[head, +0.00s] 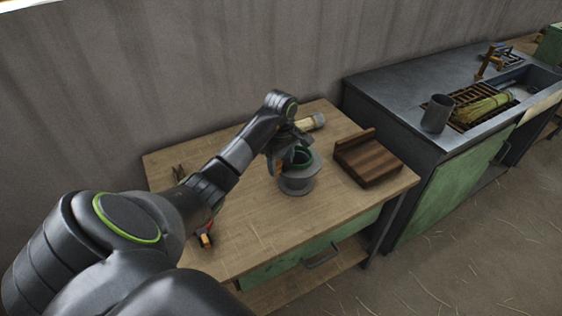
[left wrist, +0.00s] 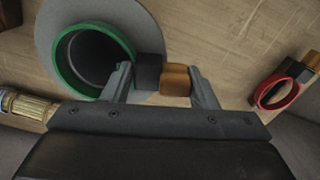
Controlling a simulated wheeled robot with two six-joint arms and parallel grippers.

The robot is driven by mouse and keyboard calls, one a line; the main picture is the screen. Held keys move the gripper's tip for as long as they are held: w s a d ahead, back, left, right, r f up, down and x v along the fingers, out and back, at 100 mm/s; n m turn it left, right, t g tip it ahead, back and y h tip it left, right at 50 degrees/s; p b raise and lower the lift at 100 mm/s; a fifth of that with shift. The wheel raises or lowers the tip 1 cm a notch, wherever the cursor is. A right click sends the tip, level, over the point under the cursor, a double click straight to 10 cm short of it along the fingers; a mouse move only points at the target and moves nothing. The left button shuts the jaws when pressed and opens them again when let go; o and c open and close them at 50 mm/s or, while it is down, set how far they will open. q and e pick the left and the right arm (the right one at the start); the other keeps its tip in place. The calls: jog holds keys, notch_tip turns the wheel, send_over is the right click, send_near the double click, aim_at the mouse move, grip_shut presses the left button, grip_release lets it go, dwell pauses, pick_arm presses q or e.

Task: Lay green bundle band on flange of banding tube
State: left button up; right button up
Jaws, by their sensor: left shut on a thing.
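The grey banding tube (head: 297,184) stands upright on the wooden table, with a wide round flange at its top; the flange (left wrist: 58,22) also shows in the left wrist view. The green bundle band (head: 303,157) is a ring with a black and orange tab. In the left wrist view the green band (left wrist: 62,72) circles the tube's dark opening, over the flange. I cannot tell if it touches the flange all round. My left gripper (left wrist: 162,82) is shut on the tab (left wrist: 174,79); in the head view the gripper (head: 284,160) is at the tube's top.
A red band (left wrist: 277,92) with an orange tab lies on the table (head: 235,246), left of the tube. A brown wooden block (head: 368,160) lies right of it and a pale cylinder (head: 312,122) behind. A metal counter at right holds a grey cup (head: 437,113) and a straw bundle (head: 482,108).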

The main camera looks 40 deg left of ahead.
dwell(0.4)
pick_arm(q)
jog(key=o, duration=1.1)
jog(key=shift+c, duration=0.2)
jog(key=shift+r, duration=0.15)
jog(key=shift+r, duration=0.65)
notch_tip(320, 180, up, 4)
jog(key=shift+r+p, duration=0.1)
jog(key=shift+p, duration=0.75)
notch_tip(320, 180, up, 12)
jog(key=p, duration=1.1)
jog(key=shift+p, duration=0.35)
